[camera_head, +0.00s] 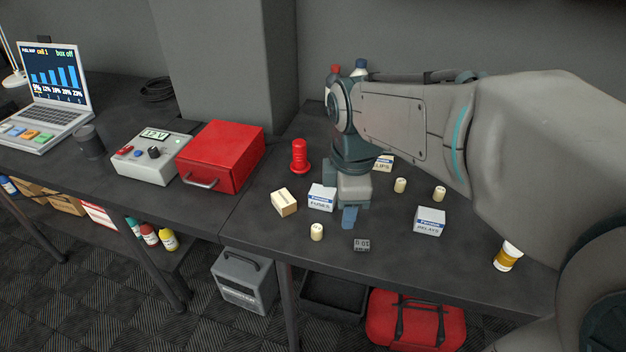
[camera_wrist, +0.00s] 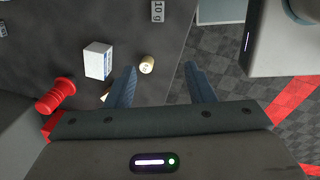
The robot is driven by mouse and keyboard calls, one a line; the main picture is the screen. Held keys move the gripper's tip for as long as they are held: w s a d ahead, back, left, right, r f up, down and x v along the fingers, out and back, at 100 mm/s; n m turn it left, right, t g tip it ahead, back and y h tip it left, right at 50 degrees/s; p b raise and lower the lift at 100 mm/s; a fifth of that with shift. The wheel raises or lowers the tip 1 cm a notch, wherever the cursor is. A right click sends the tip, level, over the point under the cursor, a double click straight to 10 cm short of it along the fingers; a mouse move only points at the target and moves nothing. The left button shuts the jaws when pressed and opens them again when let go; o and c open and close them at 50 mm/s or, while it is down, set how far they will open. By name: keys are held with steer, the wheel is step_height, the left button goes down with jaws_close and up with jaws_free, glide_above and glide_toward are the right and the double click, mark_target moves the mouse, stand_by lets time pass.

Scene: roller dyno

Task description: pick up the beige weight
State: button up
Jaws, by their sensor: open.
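A small beige cylindrical weight (camera_head: 317,232) stands on the dark bench, left of my gripper (camera_head: 349,218) in the head view. In the wrist view the beige weight (camera_wrist: 147,65), with faint dark marks on top, lies just beyond the left fingertip. My gripper (camera_wrist: 163,82) is open and empty, with nothing between its fingers. Two similar beige cylinders, one (camera_head: 400,185) and another (camera_head: 439,193), stand further right, behind the relays box. In the head view only part of the fingers shows below the wrist.
A grey block (camera_head: 361,245) marked 10 g lies near the front edge. A fuses box (camera_head: 321,197), beige box (camera_head: 284,203), relays box (camera_head: 429,221) and red spool-shaped piece (camera_head: 299,157) stand around. A pill bottle (camera_head: 508,256) is at right. Bench is clear front left.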

steer(key=w+a+r+n+g, duration=0.1)
steer(key=w+a+n, duration=0.3)
steer(key=n, duration=0.5)
steer(key=n+p, duration=0.1)
steer(key=n, duration=0.1)
glide_above(317, 228)
steer(key=f, duration=0.8)
steer(key=shift+s+a, duration=0.35)
steer(key=shift+a, duration=0.05)
steer(key=shift+w+d+f+p, duration=0.1)
steer(key=shift+w+d+f, duration=0.05)
steer(key=shift+f, duration=0.75)
steer(key=shift+w+d+f+p, duration=0.1)
steer(key=shift+f+p, duration=0.05)
steer(key=shift+f, duration=0.75)
steer(key=shift+w+d+f+p, duration=0.1)
steer(key=shift+w+d+f, duration=0.05)
steer(key=shift+f, duration=0.75)
steer(key=c, duration=1.1)
